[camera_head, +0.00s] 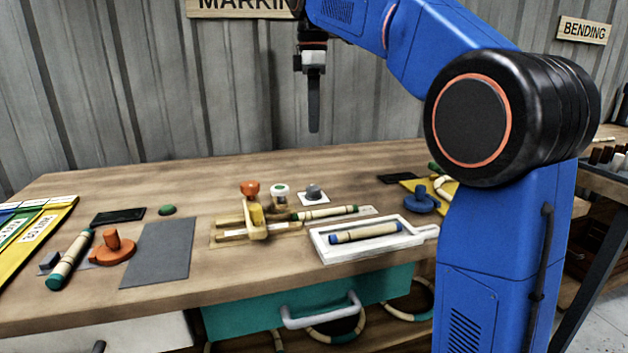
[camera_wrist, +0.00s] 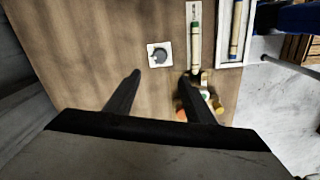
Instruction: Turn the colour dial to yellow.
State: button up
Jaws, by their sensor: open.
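A small grey knob on a white square plate, which looks like the colour dial (camera_head: 313,195), sits on the bench behind the wooden jig. In the wrist view the dial (camera_wrist: 159,55) lies beyond the fingertips, between the lines of the two fingers. Its colour marks and setting are too small to read. My gripper (camera_head: 314,128) hangs pointing down, well above the bench and apart from the dial. In the wrist view my gripper (camera_wrist: 161,74) is open, with nothing between its fingers.
A white tray (camera_head: 330,252) holds a blue-ended rattan piece. A blue knob (camera_head: 420,201) stands to the right. Bench behind the dial is clear.

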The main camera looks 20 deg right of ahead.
aim_at(313, 187)
notch_tip(313, 187, down, 17)
jog(key=shift+f, duration=0.15)
dwell(0.5)
jog(key=shift+c, duration=0.7)
jog(key=c, duration=0.9)
